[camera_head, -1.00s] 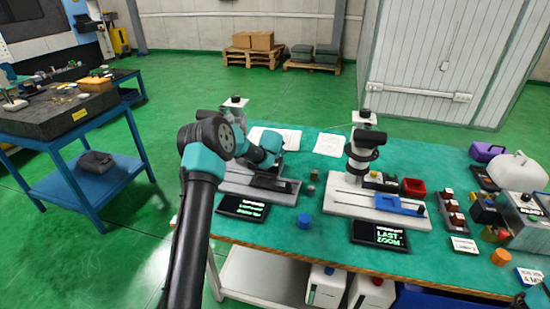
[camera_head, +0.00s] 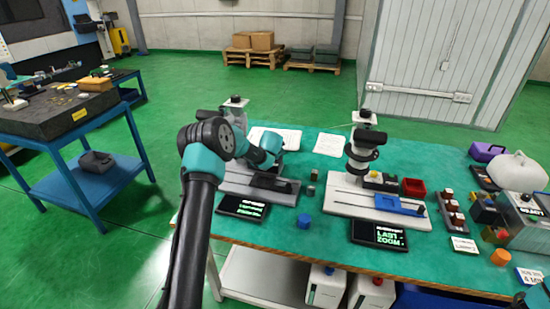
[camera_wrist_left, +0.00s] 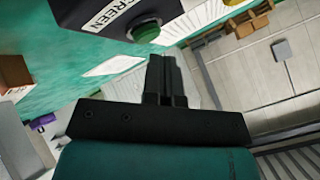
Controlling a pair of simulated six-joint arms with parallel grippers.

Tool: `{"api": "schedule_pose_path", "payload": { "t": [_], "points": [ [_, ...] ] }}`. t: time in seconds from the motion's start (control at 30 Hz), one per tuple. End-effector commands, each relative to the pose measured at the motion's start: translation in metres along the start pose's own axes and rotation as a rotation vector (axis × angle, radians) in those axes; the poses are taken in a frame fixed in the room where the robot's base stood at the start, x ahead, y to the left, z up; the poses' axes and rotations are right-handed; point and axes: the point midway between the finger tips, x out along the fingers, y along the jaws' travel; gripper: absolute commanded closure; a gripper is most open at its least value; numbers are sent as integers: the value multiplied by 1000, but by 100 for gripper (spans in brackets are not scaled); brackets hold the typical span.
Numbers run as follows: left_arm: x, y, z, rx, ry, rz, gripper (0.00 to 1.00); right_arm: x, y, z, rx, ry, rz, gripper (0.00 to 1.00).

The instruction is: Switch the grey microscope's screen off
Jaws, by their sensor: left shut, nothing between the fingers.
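The grey microscope (camera_head: 230,183) stands at the left of the green bench, partly hidden behind my left arm. Its screen (camera_head: 242,207), a dark panel at the front of its base, is lit with green text. In the left wrist view, a dark box with a white label (camera_wrist_left: 108,12), partly readable as "SCREEN", carries a round green button (camera_wrist_left: 146,32). My left gripper (camera_wrist_left: 163,60) is shut and empty, its fingertips close to that button; I cannot tell whether they touch. In the head view its fingers are hidden behind the arm.
A paler microscope (camera_head: 340,200) with its own lit screen (camera_head: 378,234) stands to the right. A blue cylinder (camera_head: 304,221) and a small grey block (camera_head: 311,190) lie between the two. Paper sheets (camera_head: 330,145) lie behind. Boxes and instruments crowd the bench's right end.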

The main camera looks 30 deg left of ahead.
Motion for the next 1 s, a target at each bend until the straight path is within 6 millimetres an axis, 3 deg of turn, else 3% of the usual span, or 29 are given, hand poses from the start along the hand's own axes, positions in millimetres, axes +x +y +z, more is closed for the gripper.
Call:
{"api": "schedule_pose_path", "payload": {
  "t": [1.0],
  "points": [
    [7,5,5,0,0,0,100,0,0,0,0,0,0,57]
  ]
}}
